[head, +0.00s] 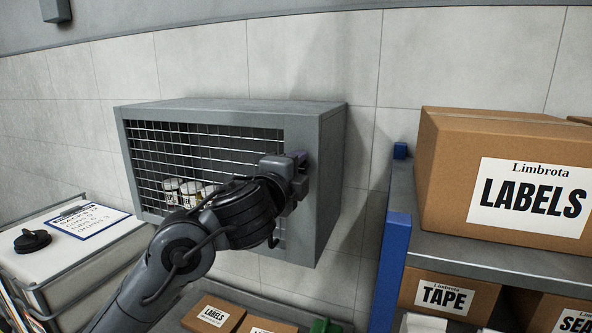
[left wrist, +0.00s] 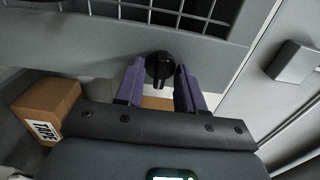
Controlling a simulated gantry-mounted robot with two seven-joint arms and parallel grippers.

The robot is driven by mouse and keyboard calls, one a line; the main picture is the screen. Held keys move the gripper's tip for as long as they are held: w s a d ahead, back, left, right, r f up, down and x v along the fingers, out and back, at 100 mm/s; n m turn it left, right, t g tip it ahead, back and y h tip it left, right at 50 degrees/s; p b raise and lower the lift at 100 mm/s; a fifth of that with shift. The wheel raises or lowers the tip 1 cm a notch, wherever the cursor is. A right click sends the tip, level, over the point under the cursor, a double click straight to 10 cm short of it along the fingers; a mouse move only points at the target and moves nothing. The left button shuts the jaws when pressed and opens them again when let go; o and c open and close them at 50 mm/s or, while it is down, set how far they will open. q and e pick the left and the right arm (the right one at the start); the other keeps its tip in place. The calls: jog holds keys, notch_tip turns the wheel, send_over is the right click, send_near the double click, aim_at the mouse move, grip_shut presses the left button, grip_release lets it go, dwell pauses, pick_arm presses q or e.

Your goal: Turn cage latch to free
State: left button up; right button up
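The grey wall cage (head: 333,180) has a wire-mesh front with several small white-labelled jars inside, behind the mesh. Its black latch knob (left wrist: 159,68) sits on the grey frame in the left wrist view; in the head view my gripper and arm hide it. My left gripper (head: 296,168) is at the right side of the cage front. In the left wrist view its two purple fingers (left wrist: 159,82) stand apart, one on each side of the knob. Narrow gaps seem to show, but I cannot tell whether the fingertips touch it. My right gripper is in neither view.
A shelf with a blue post (head: 388,270) and a large LABELS carton (head: 450,190) stands right of the cage. A white-topped cart (head: 95,243) with a clipboard (head: 88,220) is at left. Small cartons (head: 213,315) lie below the cage.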

pick_arm(q)
jog(key=shift+s, duration=0.1)
jog(key=b+v, duration=0.2)
jog(key=v, duration=0.8)
jog(key=shift+s, duration=0.3)
jog(key=shift+a+f, duration=0.1)
